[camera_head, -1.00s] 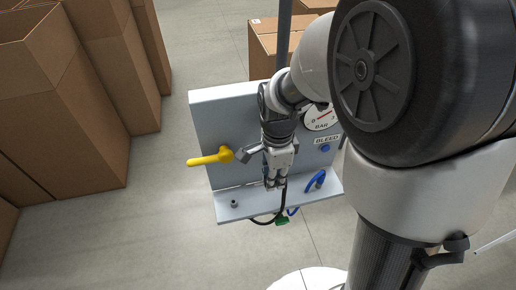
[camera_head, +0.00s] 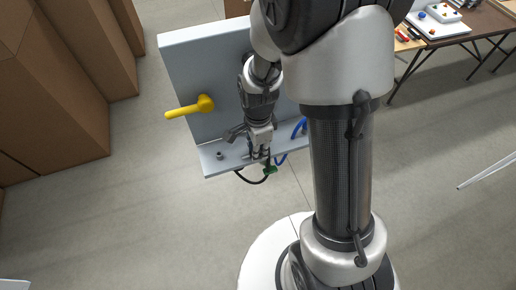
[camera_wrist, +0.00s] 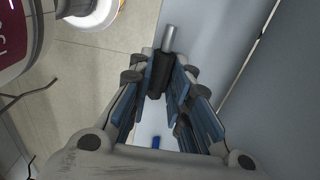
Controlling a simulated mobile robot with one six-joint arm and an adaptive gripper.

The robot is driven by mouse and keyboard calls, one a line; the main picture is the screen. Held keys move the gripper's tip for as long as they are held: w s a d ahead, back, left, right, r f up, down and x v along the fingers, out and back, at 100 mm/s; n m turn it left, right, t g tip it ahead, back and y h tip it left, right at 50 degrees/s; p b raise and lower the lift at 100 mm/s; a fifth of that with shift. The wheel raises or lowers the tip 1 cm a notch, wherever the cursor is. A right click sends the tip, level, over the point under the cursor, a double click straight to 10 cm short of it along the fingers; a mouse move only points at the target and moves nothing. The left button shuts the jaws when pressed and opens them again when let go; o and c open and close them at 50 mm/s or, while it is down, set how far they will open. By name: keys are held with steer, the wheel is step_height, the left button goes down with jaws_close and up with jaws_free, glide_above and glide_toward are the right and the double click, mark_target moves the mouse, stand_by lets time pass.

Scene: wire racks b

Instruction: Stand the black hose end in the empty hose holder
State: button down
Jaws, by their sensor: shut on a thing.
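My gripper (camera_head: 261,152) is shut on the black hose end (camera_wrist: 160,74), above the front ledge of the grey panel. In the wrist view a bare metal tip (camera_wrist: 169,38) sticks out beyond the blue-padded fingers. In the head view the hose end is mostly hidden by the fingers, and black hose (camera_head: 250,180) loops below the ledge. A small grey fitting (camera_head: 219,156), perhaps the empty hose holder, stands on the ledge left of my gripper, apart from it. Its opening is too small to make out.
The upright panel (camera_head: 190,70) carries a yellow lever (camera_head: 190,107) that juts left. A blue hose (camera_head: 299,128) is at the ledge's right part, partly behind my arm. A green piece (camera_head: 270,170) hangs under the ledge. Cardboard boxes (camera_head: 50,90) stand left.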

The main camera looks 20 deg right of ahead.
steer(key=shift+f, duration=0.15)
steer(key=c, duration=1.5)
jaws_free()
steer(key=s+r+n+t+p, duration=0.1)
steer(key=s+r+n, duration=0.25)
steer(key=r, duration=0.75)
steer(key=s+r+n+t+p, duration=0.15)
steer(key=r+n, duration=0.25)
steer(key=r, duration=0.7)
steer(key=s+r+n, duration=0.1)
steer(key=s+n, duration=0.2)
steer(key=s+r+n+t, duration=0.1)
steer(key=s+r+n, duration=0.1)
steer(key=s+n, duration=0.1)
steer(key=s+r+n+t, duration=0.1)
steer(key=s+r+n, duration=0.1)
steer(key=s+n, duration=0.2)
steer(key=shift+a+r+n, duration=0.2)
steer(key=shift+r+n, duration=0.05)
